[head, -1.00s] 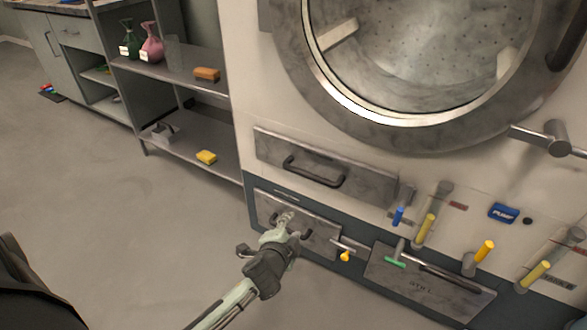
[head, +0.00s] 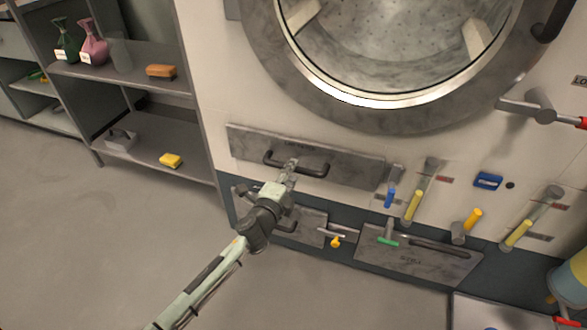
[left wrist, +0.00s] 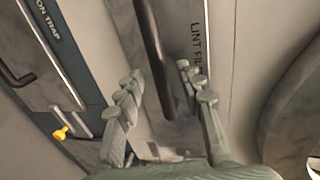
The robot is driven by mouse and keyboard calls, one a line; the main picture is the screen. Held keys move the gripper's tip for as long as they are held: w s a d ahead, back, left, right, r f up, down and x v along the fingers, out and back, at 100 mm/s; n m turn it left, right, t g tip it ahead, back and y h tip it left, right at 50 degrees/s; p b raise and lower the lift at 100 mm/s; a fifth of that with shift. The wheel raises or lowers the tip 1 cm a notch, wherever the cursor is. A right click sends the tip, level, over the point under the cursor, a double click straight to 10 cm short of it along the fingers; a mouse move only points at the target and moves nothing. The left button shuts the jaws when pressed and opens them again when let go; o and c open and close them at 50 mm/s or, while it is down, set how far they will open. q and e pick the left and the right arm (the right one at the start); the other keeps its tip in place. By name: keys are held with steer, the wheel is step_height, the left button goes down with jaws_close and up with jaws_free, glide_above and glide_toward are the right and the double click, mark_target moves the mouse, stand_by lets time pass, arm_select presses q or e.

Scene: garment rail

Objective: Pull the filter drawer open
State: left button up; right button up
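The filter drawer (head: 350,170) is a grey metal front low on the pale machine, under the round door, and looks shut. Its dark bar handle (head: 315,173) runs across it. In the left wrist view the drawer front (left wrist: 186,25) carries lettering that begins "LINT FI", and the handle (left wrist: 152,40) lies between the finger lines. My left gripper (head: 291,163) is at the handle's left part. Its fingers (left wrist: 160,80) are apart, one to each side of the bar, with gaps visible. Contact cannot be told. My right gripper is out of view.
Below is another drawer front (head: 312,226) with a handle, partly behind my left arm. Yellow-handled levers (head: 413,206) and a blue-handled one (head: 390,197) stick out at right. A shelf unit (head: 200,125) stands at left. The floor between is clear.

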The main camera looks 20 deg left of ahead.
arm_select(q)
steer(key=shift+x, duration=1.2)
steer(key=shift+w, duration=0.45)
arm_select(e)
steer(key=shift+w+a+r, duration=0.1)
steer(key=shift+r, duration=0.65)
arm_select(q)
steer(key=shift+c, duration=0.5)
jaws_close()
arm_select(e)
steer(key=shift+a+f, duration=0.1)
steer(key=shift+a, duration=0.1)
